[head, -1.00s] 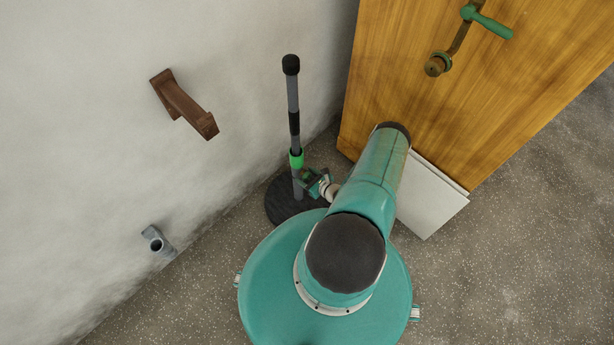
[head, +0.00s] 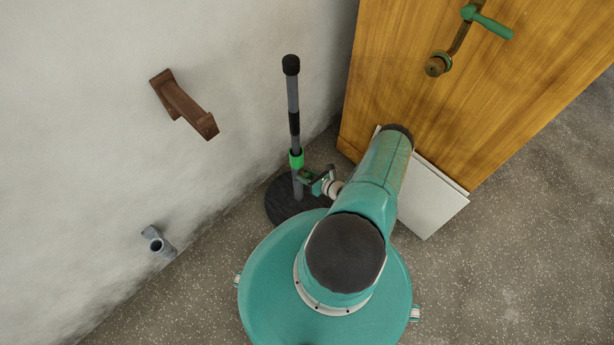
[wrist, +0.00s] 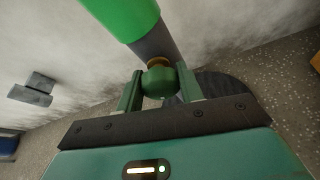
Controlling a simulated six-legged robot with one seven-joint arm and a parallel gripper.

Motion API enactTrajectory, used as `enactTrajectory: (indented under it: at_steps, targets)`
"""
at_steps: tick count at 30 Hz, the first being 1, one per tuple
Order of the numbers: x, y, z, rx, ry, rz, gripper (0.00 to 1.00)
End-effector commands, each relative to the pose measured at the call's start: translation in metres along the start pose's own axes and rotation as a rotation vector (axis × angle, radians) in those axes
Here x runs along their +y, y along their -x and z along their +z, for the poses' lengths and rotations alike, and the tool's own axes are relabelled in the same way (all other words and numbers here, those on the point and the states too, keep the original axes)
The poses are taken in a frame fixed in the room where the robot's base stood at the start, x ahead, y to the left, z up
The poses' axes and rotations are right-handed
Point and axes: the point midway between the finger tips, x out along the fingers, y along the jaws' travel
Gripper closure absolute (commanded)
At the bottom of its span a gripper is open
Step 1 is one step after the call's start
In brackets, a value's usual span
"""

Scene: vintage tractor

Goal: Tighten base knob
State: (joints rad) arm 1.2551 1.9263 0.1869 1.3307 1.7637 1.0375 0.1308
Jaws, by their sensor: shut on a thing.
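The base knob (wrist: 159,82) is a small rounded green knob with a brass-coloured collar, low on a grey pole (head: 293,95). The pole stands upright on a round dark base (head: 285,203) near the wall and has a bright green sleeve (head: 296,159). My gripper (wrist: 160,88) is shut on the knob, with one green finger on each side of it in the wrist view. In the head view my gripper (head: 312,181) is at the pole just below the green sleeve, and the knob is too small to make out there.
A wooden panel (head: 470,100) with a green-handled crank (head: 490,22) stands at the right, above a white slab (head: 432,200). A rusty brown bracket (head: 184,104) and a grey pipe fitting (head: 158,242) are on the wall at the left. Speckled floor is clear at the lower right.

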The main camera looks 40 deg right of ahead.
Motion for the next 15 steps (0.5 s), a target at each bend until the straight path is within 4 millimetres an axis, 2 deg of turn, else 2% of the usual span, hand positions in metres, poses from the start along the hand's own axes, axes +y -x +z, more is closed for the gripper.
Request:
enactTrajectory:
  at_steps: [15]
  targets:
    - [-0.0016, 0.0002, -0.0003, -0.002, -0.38, 0.158, 0.86]
